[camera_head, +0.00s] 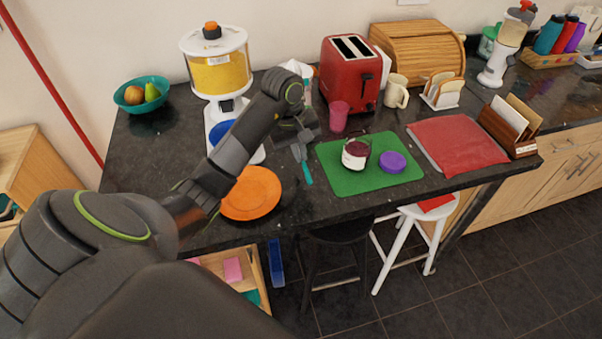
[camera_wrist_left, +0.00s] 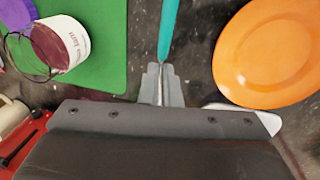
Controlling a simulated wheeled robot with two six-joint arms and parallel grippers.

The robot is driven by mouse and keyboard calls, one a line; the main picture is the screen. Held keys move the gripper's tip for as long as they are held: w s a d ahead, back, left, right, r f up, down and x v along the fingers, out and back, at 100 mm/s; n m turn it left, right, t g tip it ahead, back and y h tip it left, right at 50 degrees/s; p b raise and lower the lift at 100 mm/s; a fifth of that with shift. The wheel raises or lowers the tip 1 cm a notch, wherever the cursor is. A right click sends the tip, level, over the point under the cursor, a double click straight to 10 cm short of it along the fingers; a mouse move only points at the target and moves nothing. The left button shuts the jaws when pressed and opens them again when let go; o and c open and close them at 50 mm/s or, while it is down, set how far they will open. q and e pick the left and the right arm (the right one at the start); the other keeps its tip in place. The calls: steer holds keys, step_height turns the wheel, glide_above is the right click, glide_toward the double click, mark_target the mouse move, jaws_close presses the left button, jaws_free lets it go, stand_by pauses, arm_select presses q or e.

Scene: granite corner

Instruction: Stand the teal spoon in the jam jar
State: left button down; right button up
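The teal spoon (camera_head: 307,174) shows as a narrow teal strip below my left gripper (camera_head: 301,150). In the left wrist view the teal strip (camera_wrist_left: 168,30) runs up from between the fingertips (camera_wrist_left: 160,84), which are closed together on the spoon. The part between the fingers is mostly hidden. The jam jar (camera_head: 355,155) stands upright and open, with a white label and dark red jam, on a green mat (camera_head: 345,182) to the right of the gripper. It also shows at upper left in the left wrist view (camera_wrist_left: 65,42). My right gripper is not in view.
A purple lid (camera_head: 392,162) lies on the mat beside the jar. An orange plate (camera_head: 251,194) is left of the gripper. A pink cup (camera_head: 338,115) and red toaster (camera_head: 350,72) stand behind; a yellow-filled dispenser (camera_head: 219,73) stands back left. A red cloth (camera_head: 457,143) lies right.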

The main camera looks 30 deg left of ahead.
mark_target(302, 176)
arm_select(q)
steer(key=shift+f+p, duration=0.35)
steer(key=shift+f, duration=0.3)
step_height(302, 176, down, 4)
steer(key=shift+p, duration=0.7)
steer(key=shift+f, duration=0.2)
steer(key=shift+f+b, duration=0.2)
steer(key=shift+b, duration=0.15)
steer(key=c, duration=1.6)
jaws_free()
steer(key=shift+r, duration=0.1)
steer(key=shift+c, duration=0.2)
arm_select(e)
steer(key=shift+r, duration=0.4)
arm_select(q)
steer(key=shift+r, duration=0.1)
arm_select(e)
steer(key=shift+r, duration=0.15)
